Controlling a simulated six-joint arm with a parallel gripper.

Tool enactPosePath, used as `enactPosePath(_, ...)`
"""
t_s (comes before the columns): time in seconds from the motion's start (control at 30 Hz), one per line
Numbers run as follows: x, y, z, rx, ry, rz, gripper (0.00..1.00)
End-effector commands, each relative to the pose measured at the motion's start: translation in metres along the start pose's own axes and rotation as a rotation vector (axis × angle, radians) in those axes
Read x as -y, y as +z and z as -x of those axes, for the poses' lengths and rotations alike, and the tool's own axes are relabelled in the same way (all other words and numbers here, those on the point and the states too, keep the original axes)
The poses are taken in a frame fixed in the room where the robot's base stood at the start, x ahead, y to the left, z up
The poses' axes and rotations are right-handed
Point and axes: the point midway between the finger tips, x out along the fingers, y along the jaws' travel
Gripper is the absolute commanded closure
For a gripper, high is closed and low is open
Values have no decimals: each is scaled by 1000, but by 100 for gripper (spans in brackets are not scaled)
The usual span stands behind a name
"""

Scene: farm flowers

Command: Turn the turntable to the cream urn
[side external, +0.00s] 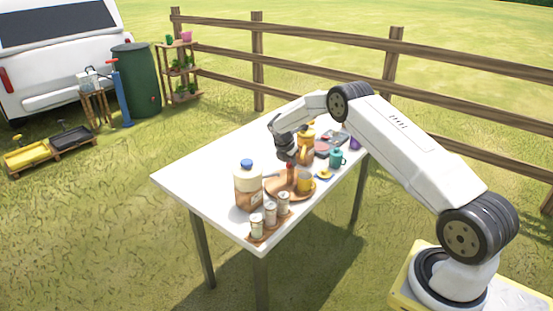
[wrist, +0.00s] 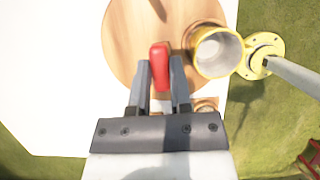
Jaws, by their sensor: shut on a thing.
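The round wooden turntable (side external: 273,189) lies on the white table; it also fills the top of the wrist view (wrist: 125,45). A yellow cup-like vessel (side external: 305,183) stands on its right part and shows open-topped in the wrist view (wrist: 217,52). My gripper (side external: 290,162) is over the turntable, pointing down. In the wrist view my gripper (wrist: 161,82) has its two fingers closed on a red upright handle (wrist: 159,62) near the turntable's edge. I cannot pick out a cream urn for certain; part of the turntable is hidden behind the arm and vessels.
A large jar with a blue lid (side external: 248,187) stands left of the turntable. Several small jars (side external: 270,213) stand in a row at the front edge. A teal mug (side external: 337,159) and a small yellow-and-blue item (side external: 324,175) are to the right. The table's left part is clear.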

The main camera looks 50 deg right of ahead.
Motion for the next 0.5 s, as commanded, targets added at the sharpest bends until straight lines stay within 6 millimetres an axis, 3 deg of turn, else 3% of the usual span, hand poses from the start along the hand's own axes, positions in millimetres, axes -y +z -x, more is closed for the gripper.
enactPosePath(0.5,0,0,0,-1,-18,-34,100)
